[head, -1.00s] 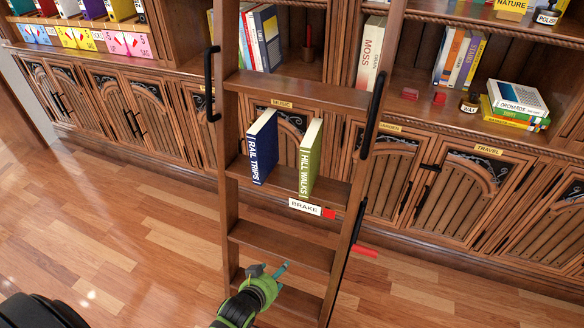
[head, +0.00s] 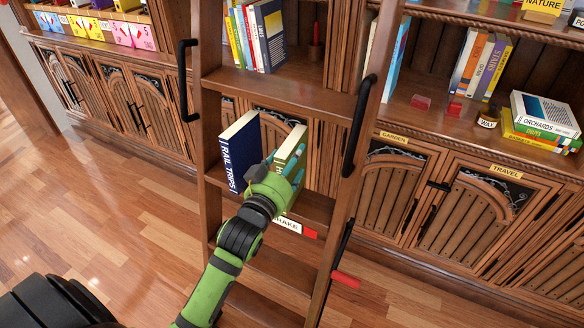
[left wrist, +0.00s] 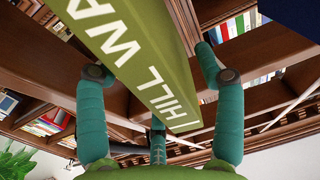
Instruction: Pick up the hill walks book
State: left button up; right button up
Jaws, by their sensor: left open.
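The green hill walks book (head: 293,148) stands upright on a ladder step (head: 318,207), partly hidden by my left gripper (head: 282,164) in the head view. The fingers are open, one on each side of the book, with gaps visible beside the spine. My right gripper is not in view.
The blue rail trips book (head: 238,152) stands just left on the same step. Ladder rails flank the step. A brake sign (head: 288,224) is on its front edge, and a red-handled lever (head: 345,279) is lower right. Bookshelves stand behind.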

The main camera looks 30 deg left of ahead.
aim_at(299, 136)
pick_arm(q)
jog(key=w, duration=0.3)
jog(key=shift+a+f, duration=0.1)
jog(key=shift+a, duration=0.05)
jog(key=c, duration=0.3)
grip_shut()
jog(key=shift+w, duration=0.1)
